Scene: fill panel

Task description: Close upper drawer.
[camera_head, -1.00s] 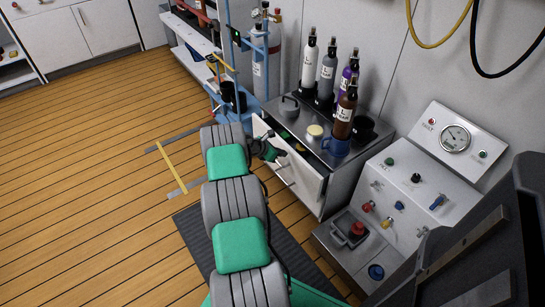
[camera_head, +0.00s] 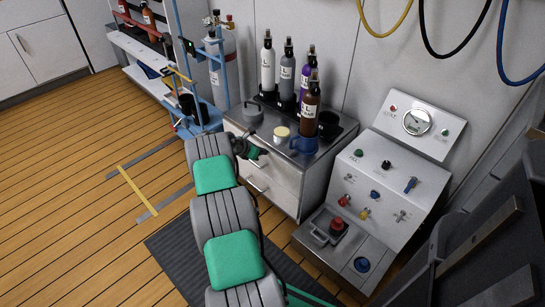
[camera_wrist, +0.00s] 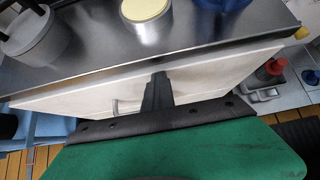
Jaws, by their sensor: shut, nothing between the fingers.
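The upper drawer (camera_head: 281,173) is a pale front under the grey top of a small cabinet (camera_head: 302,163). Its front now sits close to the cabinet, and its inside is not visible in the head view. In the wrist view the drawer front (camera_wrist: 215,77) runs across under the metal top, with a thin strip between them; I cannot tell if it is fully flush. My gripper (camera_head: 259,153) is at the drawer front. In the wrist view its shut dark fingers (camera_wrist: 157,92) are empty and appear to press against the front, near its handle (camera_wrist: 116,106).
Several bottles (camera_head: 286,78), a blue mug (camera_head: 303,145), a grey lidded pot (camera_head: 253,112) and a pale-lidded jar (camera_head: 281,133) stand on the cabinet. A control panel (camera_head: 385,185) stands to the right. A blue-framed cart (camera_head: 190,125) is to the left. The wooden floor at left is open.

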